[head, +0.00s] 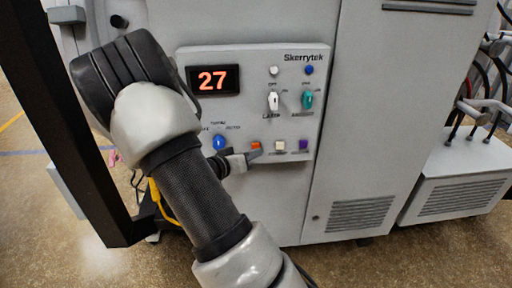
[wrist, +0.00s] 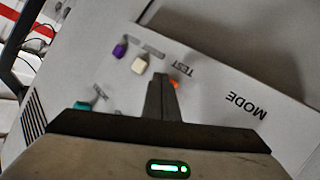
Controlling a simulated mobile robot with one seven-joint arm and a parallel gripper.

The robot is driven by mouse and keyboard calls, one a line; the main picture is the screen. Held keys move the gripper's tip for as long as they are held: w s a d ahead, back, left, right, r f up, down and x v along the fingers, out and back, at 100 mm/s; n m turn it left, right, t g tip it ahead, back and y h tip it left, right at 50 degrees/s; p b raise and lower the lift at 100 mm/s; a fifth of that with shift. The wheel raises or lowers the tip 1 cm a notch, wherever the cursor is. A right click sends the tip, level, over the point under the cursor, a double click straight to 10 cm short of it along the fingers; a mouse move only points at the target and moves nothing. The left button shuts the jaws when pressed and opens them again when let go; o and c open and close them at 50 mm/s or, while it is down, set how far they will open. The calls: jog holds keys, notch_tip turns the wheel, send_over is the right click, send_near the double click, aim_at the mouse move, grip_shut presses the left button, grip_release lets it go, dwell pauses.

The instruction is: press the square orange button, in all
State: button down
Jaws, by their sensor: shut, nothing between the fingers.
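The square orange button (head: 256,145) is on the lower row of the grey control panel, left of a white button. In the wrist view only a small part of the orange button (wrist: 174,84) shows beside my fingertips, near the word TEST; the rest is hidden behind them. My gripper (head: 255,154) is shut and empty, with its fingertips just below the button in the head view. In the wrist view the closed fingers (wrist: 160,80) point at the panel right by the button. I cannot tell whether they touch it.
The panel (head: 235,110) has a red display (head: 212,80) reading 27. A white button (head: 280,146) and a purple button (head: 303,145) are right of the orange one; a blue knob (head: 219,142) is left. A white switch (head: 273,100) and a teal switch (head: 307,98) are above.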

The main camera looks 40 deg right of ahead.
jog(key=shift+w+d, duration=0.2)
jog(key=shift+w, duration=0.2)
dwell(0.8)
jog(key=shift+s+a, duration=0.1)
jog(key=shift+s, duration=0.05)
jog(key=shift+s+a+p, duration=0.35)
jog(key=shift+s+p, duration=0.05)
jog(key=shift+s, duration=0.2)
jog(key=shift+s+a+p, duration=0.15)
jog(key=shift+s+a, duration=0.3)
jog(key=shift+s, duration=0.25)
jog(key=shift+s+a+p, duration=0.15)
jog(key=shift+s+a, duration=0.25)
jog(key=shift+s, duration=0.35)
jog(key=shift+s+a+p, duration=0.15)
jog(key=shift+s+a, duration=0.3)
jog(key=shift+s, duration=0.25)
